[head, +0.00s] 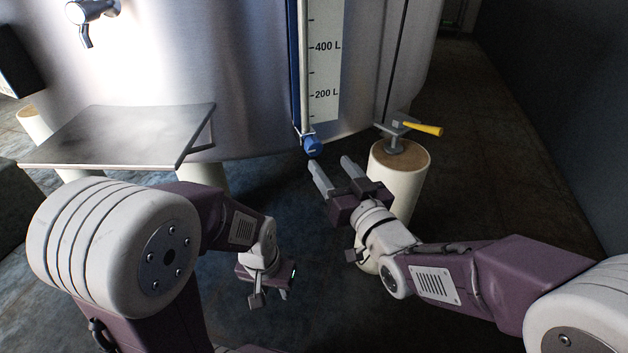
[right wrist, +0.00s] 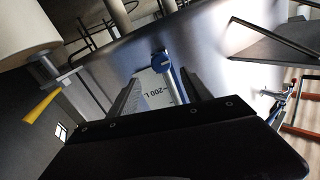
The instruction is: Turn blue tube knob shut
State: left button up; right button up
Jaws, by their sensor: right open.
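The blue tube knob (head: 312,146) sits at the lower end of the sight tube (head: 304,90), beside the litre scale on the steel tank. In the right wrist view the knob (right wrist: 160,59) shows beyond the space between the two fingers. My right gripper (head: 333,172) is open and empty, a little short of the knob and apart from it. It also shows in the right wrist view (right wrist: 160,90). My left gripper (head: 270,298) hangs low at the lower middle, pointing down; its finger gap is not clear.
A yellow-handled valve (head: 424,128) is right of the knob, above a pale tank leg (head: 398,180). A metal shelf (head: 120,137) juts out at the left. A tap (head: 88,18) is high on the steel tank (head: 220,70). The floor at right is clear.

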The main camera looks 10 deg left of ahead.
aim_at(315, 150)
jog(key=x, duration=0.5)
jog(key=b+x, duration=0.1)
jog(key=x, duration=0.2)
jog(key=shift+a+f, duration=0.2)
jog(key=shift+f, duration=0.1)
jog(key=shift+w+a+r, duration=0.15)
jog(key=shift+w+a, duration=0.15)
jog(key=shift+w, duration=0.05)
pick_arm(q)
notch_tip(315, 150, down, 2)
pick_arm(e)
grip_shut()
